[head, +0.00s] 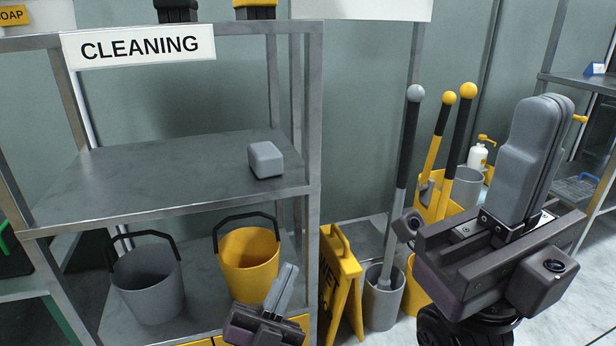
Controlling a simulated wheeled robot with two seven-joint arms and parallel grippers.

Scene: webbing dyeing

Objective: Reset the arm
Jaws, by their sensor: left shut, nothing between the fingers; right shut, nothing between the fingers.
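My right gripper (541,160) is large in the right of the head view, pointing up, with its grey fingers together and nothing between them. My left gripper (284,285) is low in the middle of the view, in front of the shelf unit and just below the yellow bucket in the picture. Its grey fingers are together and empty. Both grippers appear apart from the things around them. The arm links behind the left gripper are out of the frame.
A metal shelf (170,185) under a CLEANING sign (140,45) holds a grey block (265,160). Below are a grey bucket (148,285) and a yellow bucket (248,264). A yellow floor sign (340,280), a grey bin (383,300) and long-handled tools stand between my grippers.

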